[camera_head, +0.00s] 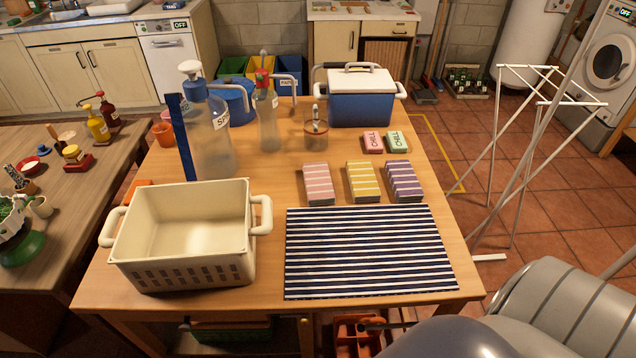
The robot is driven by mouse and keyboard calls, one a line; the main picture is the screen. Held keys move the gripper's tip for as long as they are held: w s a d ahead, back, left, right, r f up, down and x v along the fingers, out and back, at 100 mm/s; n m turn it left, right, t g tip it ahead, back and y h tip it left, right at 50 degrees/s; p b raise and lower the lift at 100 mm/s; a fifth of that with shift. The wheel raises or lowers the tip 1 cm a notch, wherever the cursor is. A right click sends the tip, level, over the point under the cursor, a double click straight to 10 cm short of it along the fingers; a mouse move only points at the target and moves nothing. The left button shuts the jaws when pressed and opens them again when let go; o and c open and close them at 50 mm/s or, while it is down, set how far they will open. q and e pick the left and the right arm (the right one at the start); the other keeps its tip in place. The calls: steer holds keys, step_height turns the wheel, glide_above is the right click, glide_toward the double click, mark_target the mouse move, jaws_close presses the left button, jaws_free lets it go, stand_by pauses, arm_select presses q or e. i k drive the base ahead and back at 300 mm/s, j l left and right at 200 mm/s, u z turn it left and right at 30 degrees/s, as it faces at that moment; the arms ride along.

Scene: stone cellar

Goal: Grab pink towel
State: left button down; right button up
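The pink-and-white striped towel (318,184) lies folded on the wooden table, the leftmost of three folded striped towels in a row. A yellow striped towel (363,182) lies to its right, with a small gap between them. A purple striped towel (404,181) lies to the right of the yellow one. The top and front of the pink towel are in plain sight, with nothing on it. Neither of my grippers is in view.
A navy striped mat (368,252) lies in front of the towels. An empty cream basket (182,276) stands to the left. Behind are a spray bottle (212,130), a clear bottle (268,122), a glass jar (315,133), a blue cooler (360,108) and two chill packs (373,142).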

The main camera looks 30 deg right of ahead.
mark_target(319, 188)
steer(key=i+j+z, duration=0.2)
steer(key=z, duration=0.25)
steer(key=i+j+z, duration=0.15)
steer(key=j+z, duration=0.2)
steer(key=z, duration=0.15)
steer(key=i+j+z, duration=0.1)
steer(key=j+z, duration=0.2)
steer(key=z, duration=0.15)
